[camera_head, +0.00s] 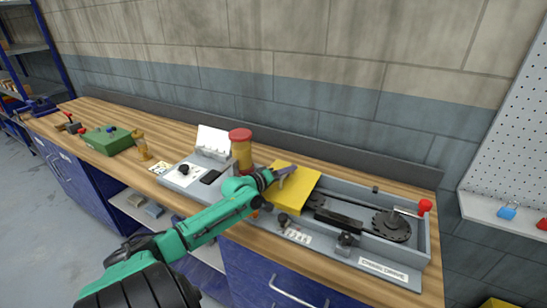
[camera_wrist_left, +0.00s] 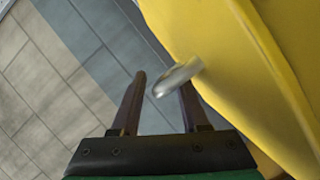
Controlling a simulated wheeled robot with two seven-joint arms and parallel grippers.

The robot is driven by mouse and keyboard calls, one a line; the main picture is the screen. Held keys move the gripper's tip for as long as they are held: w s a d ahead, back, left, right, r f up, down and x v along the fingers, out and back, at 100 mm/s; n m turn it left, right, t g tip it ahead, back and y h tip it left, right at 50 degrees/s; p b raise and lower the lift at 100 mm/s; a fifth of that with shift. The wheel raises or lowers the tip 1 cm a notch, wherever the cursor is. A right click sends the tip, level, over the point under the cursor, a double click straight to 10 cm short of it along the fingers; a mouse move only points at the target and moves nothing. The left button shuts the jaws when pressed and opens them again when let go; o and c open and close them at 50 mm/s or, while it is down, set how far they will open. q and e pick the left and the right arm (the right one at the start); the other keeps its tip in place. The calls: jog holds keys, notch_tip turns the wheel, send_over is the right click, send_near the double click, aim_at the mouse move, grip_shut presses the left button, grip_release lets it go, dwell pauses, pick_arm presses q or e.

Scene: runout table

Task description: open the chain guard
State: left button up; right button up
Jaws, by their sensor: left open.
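The yellow chain guard (camera_head: 293,192) sits over the left part of a grey chain-drive tray. In the left wrist view its yellow surface (camera_wrist_left: 235,60) fills the right side. A short silver handle (camera_wrist_left: 178,76) sticks out from the guard. My left gripper (camera_head: 288,170) is at the guard's upper back edge, with its fingers apart. In the left wrist view, the handle lies between or just in front of the open fingertips (camera_wrist_left: 162,84). I cannot tell whether either finger touches it. The right gripper is not in view.
The grey tray (camera_head: 425,262) holds a dark sprocket (camera_head: 391,225) and a red-knobbed lever (camera_head: 424,206) at its right. A red-topped yellow cylinder (camera_head: 241,152) stands close left of my gripper. A green box (camera_head: 107,140) sits farther left. The wall is behind the bench.

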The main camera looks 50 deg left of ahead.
pick_arm(q)
jog(key=v, duration=1.4)
jog(key=shift+b, duration=0.45)
jog(key=shift+d, duration=0.1)
